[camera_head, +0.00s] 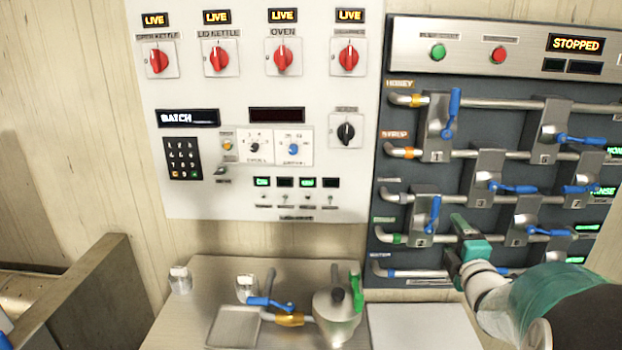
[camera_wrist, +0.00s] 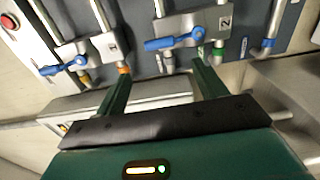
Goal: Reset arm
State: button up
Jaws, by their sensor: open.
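My gripper (camera_head: 462,238) reaches in from the lower right of the head view, in front of the lower part of the dark valve panel (camera_head: 395,167). In the wrist view my gripper (camera_wrist: 158,92) shows two green fingers spread apart with nothing between them. Beyond the fingers are the panel's valves with blue handles (camera_wrist: 172,43). I cannot tell from these views whether a fingertip touches the panel.
A white control panel (camera_head: 300,195) with red knobs is on the wall at left. Below it a counter (camera_head: 190,320) holds a metal vessel (camera_head: 338,318) and a blue-handled valve (camera_head: 270,303). A walled metal unit (camera_head: 95,290) stands at lower left.

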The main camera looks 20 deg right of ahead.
jog(key=s+a+m+g+y, duration=0.15)
jog(key=a+m+g, duration=0.35)
jog(key=a+m, duration=0.65)
jog(key=s+a+f+m+g+y, duration=0.1)
jog(key=s+a+g+y, duration=0.1)
jog(key=s+a, duration=0.6)
jog(key=s+a+f+m+g+y, duration=0.2)
jog(key=s+a+g, duration=0.2)
jog(key=s+a, duration=0.3)
jog(key=a, duration=0.4)
jog(key=shift+s+a+f+g, duration=0.15)
jog(key=shift+s+a+g, duration=0.1)
jog(key=shift+s+g, duration=0.1)
